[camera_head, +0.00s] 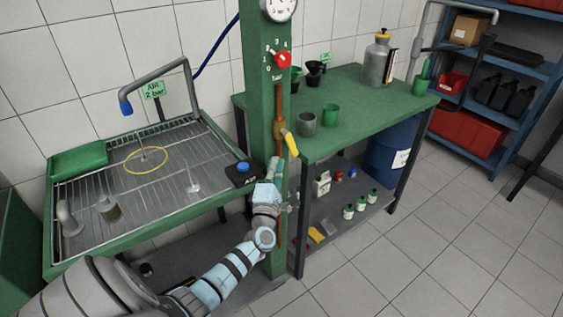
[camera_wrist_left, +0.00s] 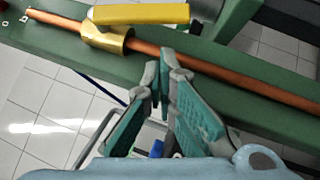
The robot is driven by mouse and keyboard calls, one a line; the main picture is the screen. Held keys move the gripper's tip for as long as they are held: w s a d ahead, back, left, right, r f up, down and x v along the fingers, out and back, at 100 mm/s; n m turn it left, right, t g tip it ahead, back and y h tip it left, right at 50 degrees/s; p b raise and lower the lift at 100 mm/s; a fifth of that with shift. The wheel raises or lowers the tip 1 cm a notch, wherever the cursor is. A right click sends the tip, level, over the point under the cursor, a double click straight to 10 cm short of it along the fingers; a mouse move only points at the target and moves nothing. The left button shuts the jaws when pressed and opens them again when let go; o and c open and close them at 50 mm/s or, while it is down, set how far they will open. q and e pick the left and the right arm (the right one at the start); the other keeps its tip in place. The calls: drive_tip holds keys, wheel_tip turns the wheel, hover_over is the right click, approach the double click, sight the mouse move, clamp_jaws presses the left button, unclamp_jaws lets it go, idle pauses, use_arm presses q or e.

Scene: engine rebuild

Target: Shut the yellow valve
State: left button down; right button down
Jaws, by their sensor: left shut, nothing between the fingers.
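The yellow valve handle (camera_head: 291,143) sits on a brass valve body (camera_head: 279,130) on a vertical copper pipe (camera_head: 279,103) fixed to the green post. The handle points down, roughly along the pipe and at a slight angle to it. In the left wrist view the yellow handle (camera_wrist_left: 140,14) and brass body (camera_wrist_left: 106,38) are near the top. My left gripper (camera_head: 276,163) is shut and empty, just below the handle, and looks apart from it. Its fingertips (camera_wrist_left: 165,74) lie close to the copper pipe (camera_wrist_left: 240,71) in the wrist view. My right gripper is out of view.
A red knob (camera_head: 283,60) and a gauge (camera_head: 280,8) are higher on the green post (camera_head: 254,90). A wash tray (camera_head: 75,215) with a blue button box (camera_head: 241,173) is on the left. A green bench (camera_head: 350,105) with cups and a canister stands right.

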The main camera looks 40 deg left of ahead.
use_arm(q)
drive_tip(key=shift+w+d+r, duration=0.2)
drive_tip(key=shift+w+r, duration=0.05)
drive_tip(key=shift+w, duration=0.3)
drive_tip(key=shift+w+d+r, duration=0.2)
drive_tip(key=shift+w+r, duration=0.05)
drive_tip(key=shift+w, duration=0.3)
